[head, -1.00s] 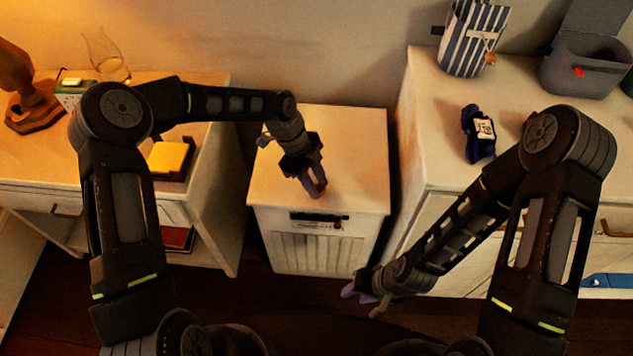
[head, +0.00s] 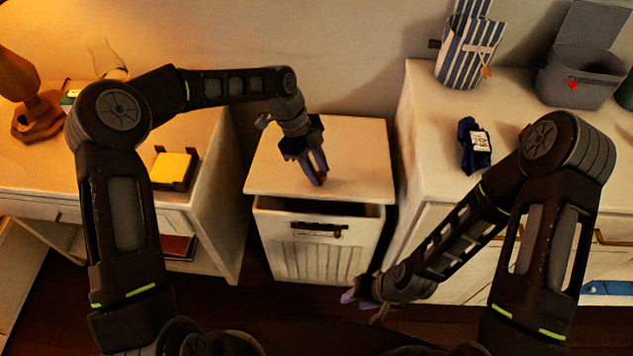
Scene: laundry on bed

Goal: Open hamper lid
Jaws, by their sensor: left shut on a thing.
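The white hamper (head: 315,258) stands on the floor between two pieces of furniture, with slatted front and a dark handle slot. Its white lid (head: 360,160) is tilted up a little, and a dark gap shows under its front edge. My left gripper (head: 319,180) reaches down over the lid, its fingers shut on the lid near the middle of the front edge. The exact contact is too small to see. My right gripper (head: 362,304) is low in front of the hamper's right side, apart from it, its fingers spread and empty.
A white dresser (head: 430,110) stands close on the right, bearing a striped bag (head: 468,52), a dark blue bundle (head: 474,146) and a grey bin (head: 577,75). A nightstand (head: 215,150) with a yellow notepad (head: 172,168) stands on the left. The wall is behind.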

